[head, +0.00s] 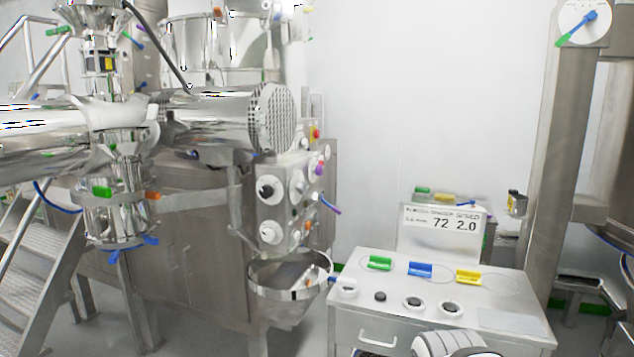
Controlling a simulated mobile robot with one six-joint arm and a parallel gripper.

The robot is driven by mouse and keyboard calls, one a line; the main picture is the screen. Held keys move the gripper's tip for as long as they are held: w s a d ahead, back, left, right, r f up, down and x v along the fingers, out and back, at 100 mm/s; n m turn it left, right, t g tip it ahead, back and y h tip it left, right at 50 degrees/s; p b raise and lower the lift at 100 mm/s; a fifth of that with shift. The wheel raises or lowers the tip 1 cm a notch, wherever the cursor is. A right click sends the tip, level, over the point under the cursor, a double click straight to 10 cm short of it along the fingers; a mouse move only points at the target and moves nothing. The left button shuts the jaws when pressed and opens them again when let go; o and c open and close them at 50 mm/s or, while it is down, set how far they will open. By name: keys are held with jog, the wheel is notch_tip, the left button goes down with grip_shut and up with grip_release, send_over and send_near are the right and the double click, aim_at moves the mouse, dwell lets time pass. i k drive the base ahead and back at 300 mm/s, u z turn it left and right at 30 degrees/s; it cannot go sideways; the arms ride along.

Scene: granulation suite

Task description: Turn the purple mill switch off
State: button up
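A control panel (283,200) with several knobs and switches stands on the machine left of centre. On its right side face I see a small purple knob (319,168). Lower on that face a thin purple-blue lever (330,205) sticks out, slanting down to the right. Both are small and seen at a steep angle. I cannot tell which is the mill switch or its on/off position. My gripper's fingers are not in view. A white-grey rounded part at the bottom edge looks like part of my arm, well apart from the panel.
A steel cabinet (365,268) with green, blue and yellow handles on top stands right of the panel. A display sign (440,232) reads 72 and 2.0. A steel bowl (290,283) hangs below the panel. Stairs (35,290) stand left, a post (565,150) right.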

aim_at(318, 169)
jog(key=u, duration=0.7)
jog(key=k, duration=0.15)
jog(key=z, duration=1.2)
jog(key=i, duration=1.7)
jog(key=u, duration=0.4)
